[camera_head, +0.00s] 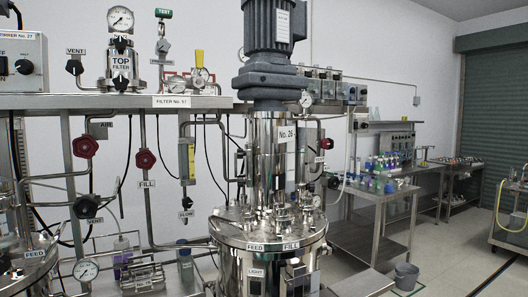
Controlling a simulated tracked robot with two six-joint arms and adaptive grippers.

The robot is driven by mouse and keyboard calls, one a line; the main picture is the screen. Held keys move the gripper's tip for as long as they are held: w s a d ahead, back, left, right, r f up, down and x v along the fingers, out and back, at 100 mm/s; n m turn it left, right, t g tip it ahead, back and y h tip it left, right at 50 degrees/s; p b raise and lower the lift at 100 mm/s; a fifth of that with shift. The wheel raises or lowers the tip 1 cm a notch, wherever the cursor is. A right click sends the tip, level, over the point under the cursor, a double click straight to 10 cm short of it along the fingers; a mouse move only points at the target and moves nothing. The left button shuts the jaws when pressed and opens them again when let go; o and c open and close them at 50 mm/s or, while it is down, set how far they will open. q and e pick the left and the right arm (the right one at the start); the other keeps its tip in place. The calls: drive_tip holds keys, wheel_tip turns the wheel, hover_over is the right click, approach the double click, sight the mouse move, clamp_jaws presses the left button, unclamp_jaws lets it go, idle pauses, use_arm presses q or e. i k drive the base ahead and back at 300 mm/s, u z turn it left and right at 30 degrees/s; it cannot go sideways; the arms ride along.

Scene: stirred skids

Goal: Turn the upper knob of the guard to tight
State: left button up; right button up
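A steel stirred vessel (268,246) stands in the middle, with a dark grey motor (268,35) above it. Between them is a shiny upright steel housing (265,145). A pale upright plate with the label "No. 26" (287,134) is on its right side. This part may be the guard; I cannot tell for sure. No upper knob or tight marking on it can be made out at this size. Neither of my grippers is in view.
Left of the vessel, a steel shelf (120,101) carries a top filter (121,64) and gauges. Red handwheels (85,148) and pipes hang below it. A bench with bottles (386,188) stands to the right.

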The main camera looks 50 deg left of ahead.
sight(240, 153)
drive_tip(key=i, duration=1.05)
drive_tip(key=z, duration=0.95)
drive_tip(key=i, duration=0.15)
drive_tip(key=u, duration=3.4)
drive_tip(key=k, duration=0.55)
drive_tip(key=u, duration=0.1)
drive_tip(key=i, duration=0.55)
drive_tip(key=z, duration=0.2)
drive_tip(key=k, duration=0.45)
drive_tip(key=u, duration=0.05)
